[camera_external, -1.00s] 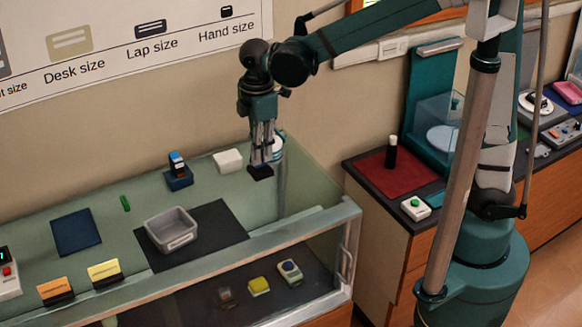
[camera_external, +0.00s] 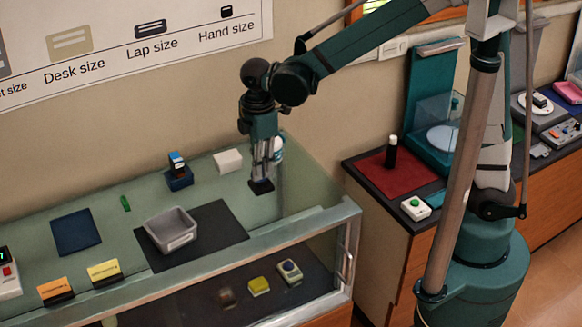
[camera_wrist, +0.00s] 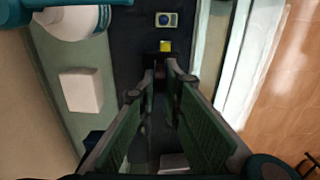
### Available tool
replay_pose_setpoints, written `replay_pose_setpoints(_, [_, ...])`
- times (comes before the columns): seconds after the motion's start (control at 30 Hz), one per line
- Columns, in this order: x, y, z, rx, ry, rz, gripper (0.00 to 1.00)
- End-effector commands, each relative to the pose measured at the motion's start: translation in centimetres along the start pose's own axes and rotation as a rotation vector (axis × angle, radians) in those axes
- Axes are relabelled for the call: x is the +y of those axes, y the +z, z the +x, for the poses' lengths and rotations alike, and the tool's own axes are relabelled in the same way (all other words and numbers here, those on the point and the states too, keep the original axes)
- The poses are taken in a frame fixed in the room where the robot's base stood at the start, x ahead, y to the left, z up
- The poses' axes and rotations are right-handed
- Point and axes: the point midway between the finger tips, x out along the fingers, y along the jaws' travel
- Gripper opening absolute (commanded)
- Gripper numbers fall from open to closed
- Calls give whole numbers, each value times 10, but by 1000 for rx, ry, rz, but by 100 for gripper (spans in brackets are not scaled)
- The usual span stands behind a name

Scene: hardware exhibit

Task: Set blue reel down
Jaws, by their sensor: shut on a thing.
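My gripper (camera_external: 262,178) is shut on a small dark piece (camera_external: 261,187), which I take for the blue reel. It looks almost black, and its round shape cannot be made out. The gripper points down over the right part of the glass-topped display case (camera_external: 130,225), right of the black mat (camera_external: 225,235). In the wrist view the fingers (camera_wrist: 165,75) converge on the dark piece (camera_wrist: 153,60) at their tips. Whether the piece touches the glass cannot be told.
A grey bin (camera_external: 171,230) stands on the black mat. A white block (camera_external: 228,160) and a blue stand (camera_external: 179,180) with a small bottle are behind it. A white bottle (camera_wrist: 75,22) is close to the gripper. A yellow block (camera_external: 259,286) lies inside the case.

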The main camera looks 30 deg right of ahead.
Motion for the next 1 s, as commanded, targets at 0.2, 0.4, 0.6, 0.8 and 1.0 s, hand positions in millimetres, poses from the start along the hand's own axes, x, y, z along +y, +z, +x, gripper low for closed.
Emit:
replay_pose_setpoints(0.2, [0,0,3,0,0,0,0])
replay_pose_setpoints(0.4, [0,0,4,0,0,0,0])
replay_pose_setpoints(0.6, [0,0,6,0,0,0,20])
replay_pose_setpoints(0.8, [0,0,6,0,0,0,24])
replay_pose_setpoints(1.0, [0,0,6,0,0,0,24])
